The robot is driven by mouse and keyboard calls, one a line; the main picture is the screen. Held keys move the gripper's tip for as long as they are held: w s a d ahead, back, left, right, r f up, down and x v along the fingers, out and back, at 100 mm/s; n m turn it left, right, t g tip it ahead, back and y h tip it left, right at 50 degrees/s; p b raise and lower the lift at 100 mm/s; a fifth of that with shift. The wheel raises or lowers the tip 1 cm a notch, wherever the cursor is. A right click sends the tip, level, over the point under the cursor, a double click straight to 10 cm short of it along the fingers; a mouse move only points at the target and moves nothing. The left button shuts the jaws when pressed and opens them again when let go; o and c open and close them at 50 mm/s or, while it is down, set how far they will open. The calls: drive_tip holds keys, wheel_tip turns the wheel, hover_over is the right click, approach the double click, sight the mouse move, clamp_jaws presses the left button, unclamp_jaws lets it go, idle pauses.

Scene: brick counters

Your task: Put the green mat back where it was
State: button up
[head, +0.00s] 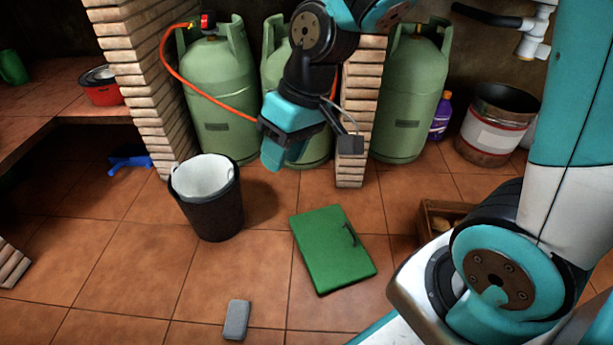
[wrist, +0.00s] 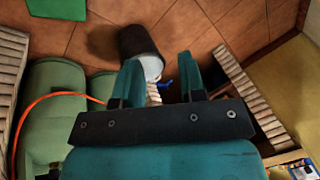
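The green mat (head: 325,255) lies flat on the tiled floor, right of the black bin. It has a dark handle-like piece near its right side. In the wrist view only part of the mat (wrist: 58,9) shows at the top left edge. My gripper (head: 272,160) hangs in the air in front of the gas cylinders, up and to the left of the mat in the picture. In the wrist view my gripper (wrist: 160,62) has its two fingers apart, with nothing held between them.
A black bin (head: 213,208) with a white liner stands left of the mat. Green gas cylinders (head: 410,95) and brick pillars (head: 350,170) stand behind. A grey block (head: 236,320) lies in front; a wooden crate (head: 440,215) is at right.

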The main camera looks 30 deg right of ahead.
drive_tip(key=s+a+r+n, duration=0.1)
drive_tip(key=s+r, duration=0.2)
drive_tip(key=s, duration=0.3)
drive_tip(key=s+a+r+n+g, duration=0.1)
drive_tip(key=s+a+r+n, duration=0.1)
drive_tip(key=s, duration=0.4)
drive_tip(key=shift+s+a+r+y, duration=0.3)
drive_tip(key=shift+r, duration=0.2)
wheel_tip(320, 180, up, 48)
drive_tip(key=p, duration=4.8)
drive_tip(key=shift+r, duration=0.2)
